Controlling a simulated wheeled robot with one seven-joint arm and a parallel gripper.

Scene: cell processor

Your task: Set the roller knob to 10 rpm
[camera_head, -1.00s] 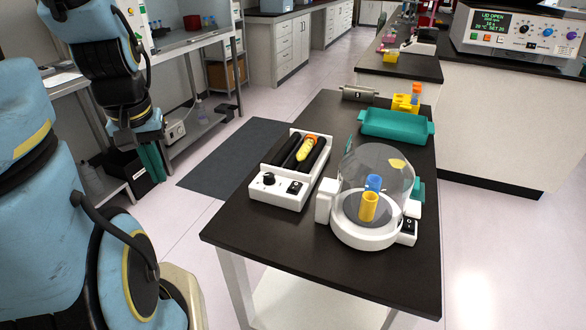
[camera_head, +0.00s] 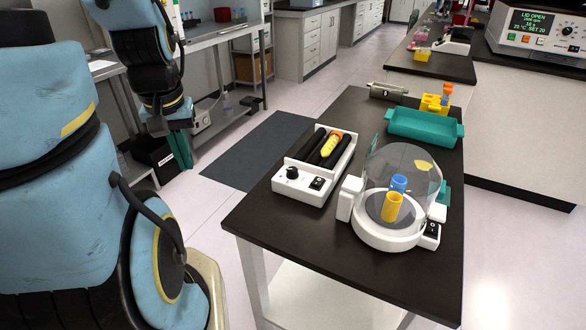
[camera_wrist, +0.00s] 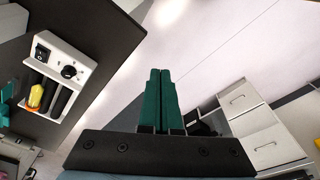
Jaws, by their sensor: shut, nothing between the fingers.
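The roller (camera_head: 315,165) is a white tray-like unit on the dark table, with black rollers and a yellow tube with an orange cap lying on them. Its black roller knob (camera_head: 292,172) is on the near front panel, beside a black switch (camera_head: 317,183). In the wrist view the roller unit (camera_wrist: 58,52) is at upper left, with the knob (camera_wrist: 69,72) facing the camera. My gripper (camera_wrist: 161,72) has green fingers pressed together and empty, apart from the knob and to its right in that view. In the head view its green fingers (camera_head: 180,148) hang left of the table. The knob's setting is too small to read.
A domed device (camera_head: 385,240) with blue and yellow cups stands right of the roller. A teal tray (camera_head: 424,128), a yellow rack (camera_head: 434,104) and a grey cylinder (camera_head: 388,91) are farther back. The table's front corner is bare. Open floor lies between the gripper and table.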

